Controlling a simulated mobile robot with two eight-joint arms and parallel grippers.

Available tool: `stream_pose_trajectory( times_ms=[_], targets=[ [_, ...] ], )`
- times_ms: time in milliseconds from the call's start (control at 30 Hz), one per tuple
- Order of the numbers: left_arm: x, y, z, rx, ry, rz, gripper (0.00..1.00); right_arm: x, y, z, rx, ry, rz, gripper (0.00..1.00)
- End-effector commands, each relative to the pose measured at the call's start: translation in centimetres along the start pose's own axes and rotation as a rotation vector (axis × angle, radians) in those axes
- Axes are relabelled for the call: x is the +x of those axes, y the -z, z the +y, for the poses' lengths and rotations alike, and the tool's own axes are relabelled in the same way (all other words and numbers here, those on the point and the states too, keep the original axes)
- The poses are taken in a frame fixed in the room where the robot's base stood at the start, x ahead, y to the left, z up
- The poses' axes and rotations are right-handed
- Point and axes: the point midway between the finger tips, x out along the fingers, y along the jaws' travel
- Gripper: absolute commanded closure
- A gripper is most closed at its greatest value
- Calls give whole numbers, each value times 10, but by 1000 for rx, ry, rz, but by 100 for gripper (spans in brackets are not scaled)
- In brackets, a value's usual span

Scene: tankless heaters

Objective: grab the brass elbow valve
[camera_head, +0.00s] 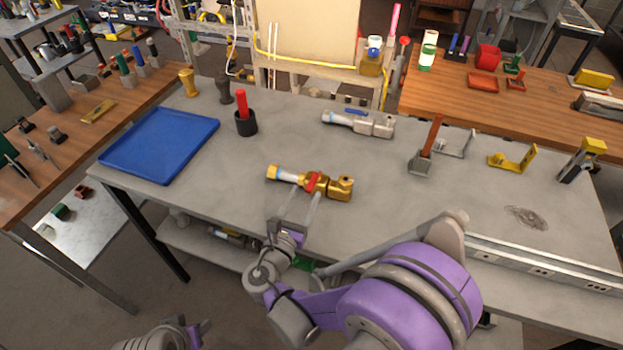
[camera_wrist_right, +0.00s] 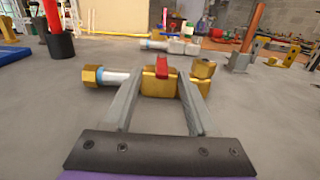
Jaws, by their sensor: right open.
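The brass elbow valve (camera_head: 341,188) lies on the grey workbench (camera_head: 240,205), with a red handle, a white and blue pipe section and a brass nut at its left end. My right gripper (camera_head: 307,195) is open at its near side, pointing at the valve's middle. In the right wrist view the valve (camera_wrist_right: 203,69) lies across, just past or between the fingertips of the right gripper (camera_wrist_right: 160,84); I cannot tell which. The red handle sits between the fingers, and nothing is held. Part of my left gripper (camera_head: 193,334) shows at the bottom edge; its jaws are unclear.
A silver valve with a blue handle (camera_head: 374,126) lies behind the brass one. A black cup with a red stick (camera_head: 246,124) and a blue tray (camera_head: 160,146) are to the left. A brush-like tool (camera_head: 421,163) stands right. Bench around the brass valve is clear.

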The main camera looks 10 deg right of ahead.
Motion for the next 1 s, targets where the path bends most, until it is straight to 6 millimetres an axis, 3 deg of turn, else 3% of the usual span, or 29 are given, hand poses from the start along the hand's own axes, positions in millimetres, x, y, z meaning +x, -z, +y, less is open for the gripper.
stream_pose_trajectory(
  times_ms=[100, 367, 633, 967, 1000],
  targets=[
    [-4, 3, 0, 0, 0, 2, 48, 22, -1, -1, 1, 4, 0, 43],
    [-7, 6, 0, 0, 0, 4, 48, 44, 0, -2, 2, 3, 2, 43],
    [-15, 12, 0, 0, 0, 9, 48, 82, 3, -3, 3, 3, 2, 43],
    [-15, 13, 0, 0, 0, 9, 48, 90, 5, -3, 4, 1, 3, 43],
    [-15, 13, 0, 0, 0, 9, 48, 90, 5, -3, 4, 1, 3, 48]
  ],
)
